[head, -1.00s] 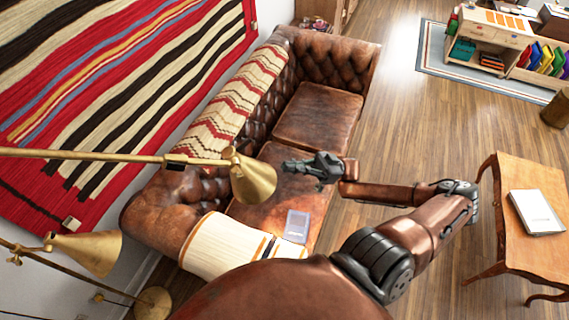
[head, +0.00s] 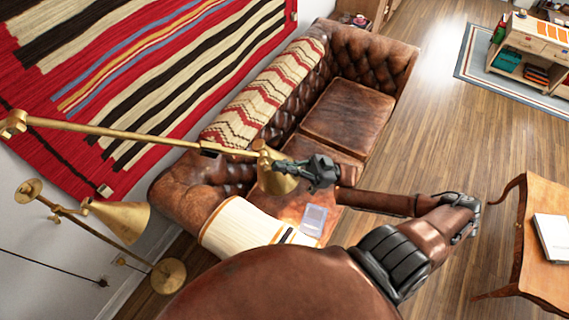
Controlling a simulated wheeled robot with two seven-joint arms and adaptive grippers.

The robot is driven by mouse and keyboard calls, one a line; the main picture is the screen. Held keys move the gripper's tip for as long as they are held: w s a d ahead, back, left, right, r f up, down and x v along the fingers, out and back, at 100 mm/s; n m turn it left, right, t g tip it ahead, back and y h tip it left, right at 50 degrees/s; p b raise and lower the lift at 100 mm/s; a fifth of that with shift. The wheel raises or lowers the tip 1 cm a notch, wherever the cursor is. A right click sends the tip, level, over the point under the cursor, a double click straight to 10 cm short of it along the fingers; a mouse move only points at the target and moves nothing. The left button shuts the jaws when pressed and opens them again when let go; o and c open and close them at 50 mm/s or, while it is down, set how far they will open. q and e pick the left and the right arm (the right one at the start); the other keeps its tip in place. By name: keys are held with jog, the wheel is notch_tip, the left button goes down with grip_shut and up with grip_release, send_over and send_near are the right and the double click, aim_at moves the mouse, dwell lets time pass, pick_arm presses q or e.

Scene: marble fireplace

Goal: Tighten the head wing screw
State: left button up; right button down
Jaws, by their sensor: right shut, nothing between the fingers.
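A brass floor lamp has a long arm (head: 120,135) crossing from the left to a cone-shaped head (head: 268,183) over the sofa. A small brass joint (head: 260,147) sits at the top of this head. The wing screw is too small to make out there. My right gripper (head: 277,164) is shut and empty, its dark fingers pointing left at the lamp head, just below and right of the joint. It covers part of the head. I cannot tell whether it touches. My left gripper is not in view.
A second brass lamp head (head: 122,218) hangs at the lower left, above a round base (head: 169,275). A brown leather sofa (head: 345,112) stands behind my right gripper. A wooden table (head: 535,262) is at the right. The wood floor (head: 445,125) between is open.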

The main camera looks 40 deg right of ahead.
jog(key=y+b, duration=0.1)
jog(key=b, duration=0.1)
jog(key=a+f+b, duration=0.1)
jog(key=shift+w+a+f+t+y+b, duration=0.1)
jog(key=shift+w+t+y+b, duration=0.2)
jog(key=shift+y+b, duration=0.1)
